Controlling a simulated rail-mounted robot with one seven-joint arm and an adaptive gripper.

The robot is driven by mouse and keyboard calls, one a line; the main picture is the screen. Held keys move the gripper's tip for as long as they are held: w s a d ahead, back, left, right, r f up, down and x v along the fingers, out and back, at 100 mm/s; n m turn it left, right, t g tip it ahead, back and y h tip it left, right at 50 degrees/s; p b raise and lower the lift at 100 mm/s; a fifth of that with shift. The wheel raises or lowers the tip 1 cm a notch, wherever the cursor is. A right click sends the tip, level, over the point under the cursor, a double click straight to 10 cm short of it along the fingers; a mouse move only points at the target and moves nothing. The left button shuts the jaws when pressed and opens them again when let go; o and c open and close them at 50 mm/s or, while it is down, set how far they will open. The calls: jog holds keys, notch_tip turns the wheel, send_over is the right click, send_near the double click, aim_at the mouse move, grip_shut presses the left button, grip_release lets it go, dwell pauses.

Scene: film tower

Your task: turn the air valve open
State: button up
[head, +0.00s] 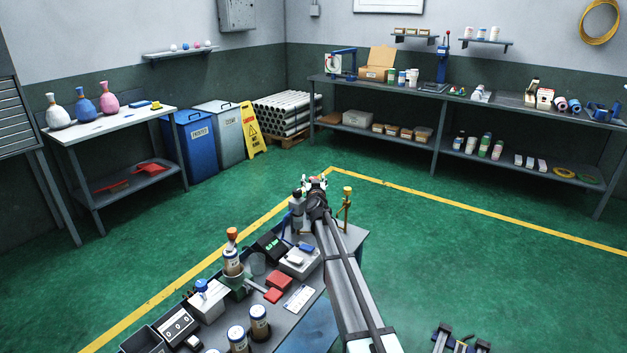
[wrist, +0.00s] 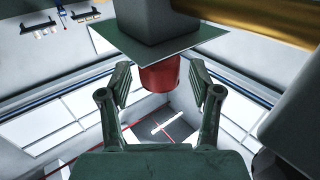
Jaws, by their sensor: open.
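In the wrist view, my gripper (wrist: 161,84) is open, with one finger on each side of a red, roughly cylindrical knob (wrist: 160,77). The knob sits against a grey-green square plate (wrist: 190,46). Gaps show between the fingers and the knob, so I see no contact. The knob may be the air valve's handle, but I cannot tell its turn position. In the head view, my gripper (head: 315,184) is at the far end of the bench, where my arm hides much of the valve area. A brass post with a yellow top (head: 347,193) stands just right of it.
The bench (head: 312,318) is crowded left of my arm with bottles, a grey box (head: 300,262) and red pieces (head: 279,281). A dark bottle (head: 297,207) stands close left of my gripper. A gold bar (wrist: 255,20) crosses the wrist view's upper right.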

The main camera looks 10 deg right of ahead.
jog(key=s, duration=1.1)
jog(key=shift+s+a, duration=0.25)
jog(key=shift+a, duration=0.15)
jog(key=s+d+n+y+b, duration=0.35)
jog(key=d+y+b, duration=0.2)
jog(key=b, duration=0.55)
jog(key=shift+g, duration=0.3)
jog(key=p+x, duration=0.1)
jog(key=x, duration=0.4)
jog(key=p+x, duration=0.1)
jog(key=x, duration=0.4)
jog(key=p+x, duration=0.1)
jog(key=x, duration=0.5)
jog(key=shift+a, duration=0.4)
